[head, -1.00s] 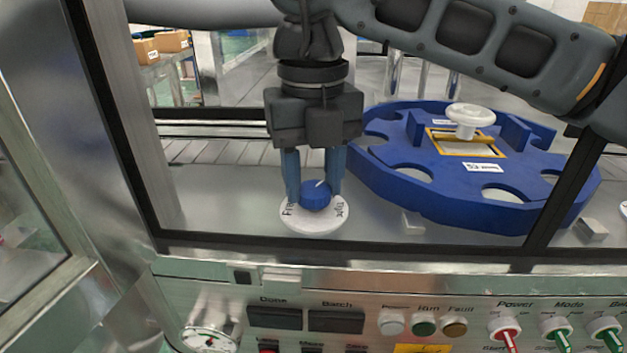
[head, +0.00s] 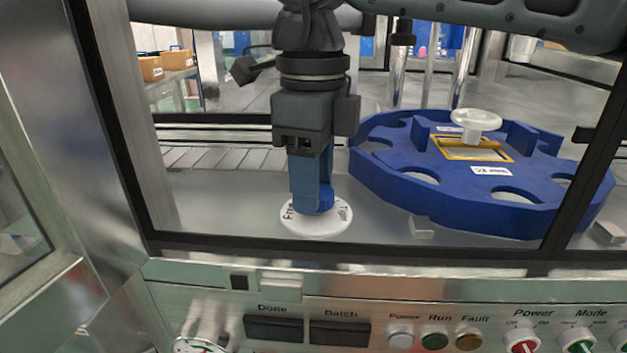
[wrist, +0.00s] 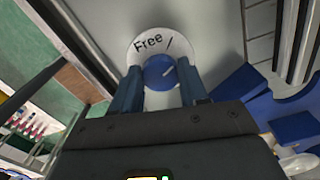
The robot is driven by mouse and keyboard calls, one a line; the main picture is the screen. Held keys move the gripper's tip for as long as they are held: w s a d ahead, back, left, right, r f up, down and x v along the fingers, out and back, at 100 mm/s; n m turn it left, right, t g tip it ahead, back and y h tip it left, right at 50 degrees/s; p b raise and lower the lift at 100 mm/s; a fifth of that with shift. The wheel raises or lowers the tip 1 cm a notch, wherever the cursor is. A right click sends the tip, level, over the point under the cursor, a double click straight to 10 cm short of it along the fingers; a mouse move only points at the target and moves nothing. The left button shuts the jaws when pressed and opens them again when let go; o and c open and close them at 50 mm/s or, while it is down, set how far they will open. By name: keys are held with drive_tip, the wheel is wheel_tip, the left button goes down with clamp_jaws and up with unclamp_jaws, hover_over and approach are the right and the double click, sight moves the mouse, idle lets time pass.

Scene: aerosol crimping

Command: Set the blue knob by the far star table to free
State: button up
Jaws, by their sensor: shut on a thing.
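The blue knob (head: 324,201) stands on a round white dial plate (head: 322,228) left of the blue star table (head: 405,178). In the head view the plate reads "Free" at its left and, partly, "Tight" at its right. My gripper (head: 316,198) points down and is shut on the knob, one finger largely hiding the other. In the wrist view the knob (wrist: 158,72) sits between the two fingers, with "Free" on the plate (wrist: 150,42) at upper left.
A dark window frame and steel sill (head: 300,268) run in front of the knob. Below is a control panel with Done (head: 273,328) and Batch (head: 340,332) plates, lamps and switches. A white handwheel (head: 476,120) tops the star table. Bare metal lies left of the plate.

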drive_tip(key=shift+n, duration=1.9)
drive_tip(key=o, duration=1.1)
drive_tip(key=shift+s, duration=0.1)
drive_tip(key=shift+c, duration=0.2)
drive_tip(key=shift+r, duration=3.9)
